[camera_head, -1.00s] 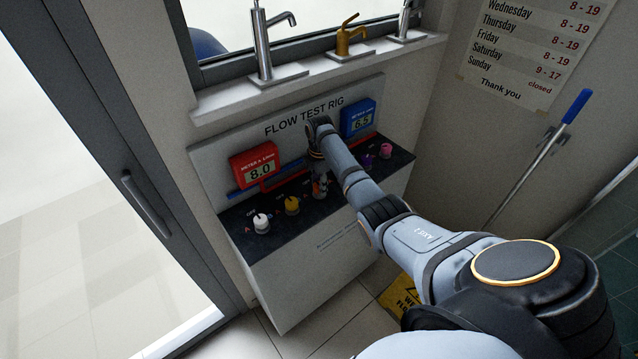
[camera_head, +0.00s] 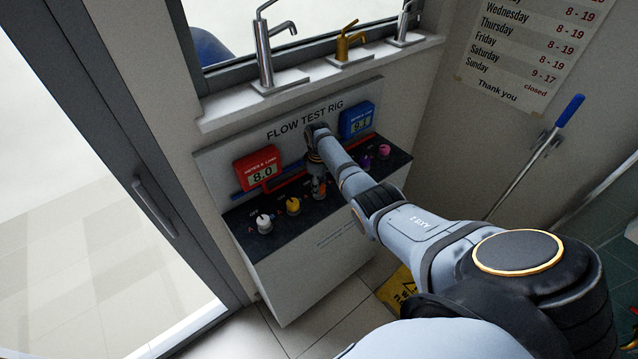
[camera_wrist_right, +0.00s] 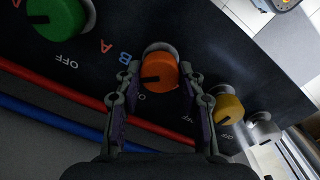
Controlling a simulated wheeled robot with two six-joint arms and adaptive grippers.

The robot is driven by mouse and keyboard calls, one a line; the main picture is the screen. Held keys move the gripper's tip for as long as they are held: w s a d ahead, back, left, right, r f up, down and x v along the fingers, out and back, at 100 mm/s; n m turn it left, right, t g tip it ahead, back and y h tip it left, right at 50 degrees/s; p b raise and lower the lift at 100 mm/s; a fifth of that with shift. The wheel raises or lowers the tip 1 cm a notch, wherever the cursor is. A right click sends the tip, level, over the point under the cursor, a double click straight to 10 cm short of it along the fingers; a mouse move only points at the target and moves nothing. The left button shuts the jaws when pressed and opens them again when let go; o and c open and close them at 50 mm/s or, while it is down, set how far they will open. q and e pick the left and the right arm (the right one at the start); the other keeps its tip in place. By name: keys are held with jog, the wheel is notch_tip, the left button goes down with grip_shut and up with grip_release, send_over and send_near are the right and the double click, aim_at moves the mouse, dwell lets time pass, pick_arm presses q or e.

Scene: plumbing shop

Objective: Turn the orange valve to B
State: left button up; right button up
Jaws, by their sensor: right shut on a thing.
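The orange valve (camera_wrist_right: 158,78) is a round knob with a dark pointer mark, in the middle of the right wrist view. My right gripper (camera_wrist_right: 160,85) has one finger on each side of the knob and is shut on it. Labels B and A are printed on the dark panel to its left, and the pointer mark lies toward the left, on the B side. In the head view my right gripper (camera_head: 317,180) is at the rig's counter, and the arm hides most of the orange valve. My left gripper is in neither view.
A yellow knob (camera_head: 293,206) and a white knob (camera_head: 264,223) stand to the left in the head view. A green knob (camera_wrist_right: 62,18) sits close by in the wrist view. A red meter (camera_head: 257,166) and a blue meter (camera_head: 357,121) stand behind.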

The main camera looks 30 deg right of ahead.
jog(key=shift+m, duration=0.9)
jog(key=o, duration=1.2)
jog(key=shift+r, duration=0.35)
notch_tip(320, 180, up, 11)
jog(key=shift+a+r, duration=0.15)
